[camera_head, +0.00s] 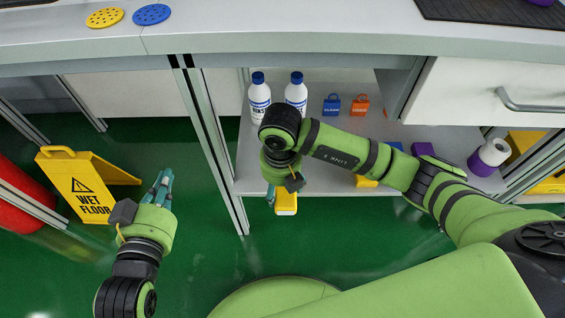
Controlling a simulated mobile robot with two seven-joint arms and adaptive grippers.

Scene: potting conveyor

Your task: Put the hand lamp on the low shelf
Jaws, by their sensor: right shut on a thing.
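A yellow thing (286,204), which I take to be the hand lamp, hangs at my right gripper (283,188) just in front of the low shelf's front edge. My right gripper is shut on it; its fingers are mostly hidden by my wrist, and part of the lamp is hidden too. The low grey shelf (455,140) lies under the worktop, partly covered by my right arm. My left gripper (161,184) is on the left over the green floor, near the wet floor sign, with no thing seen in it. Its finger gap is unclear.
A metal post (212,140) stands left of the shelf. A yellow wet floor sign (84,184) stands far left.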

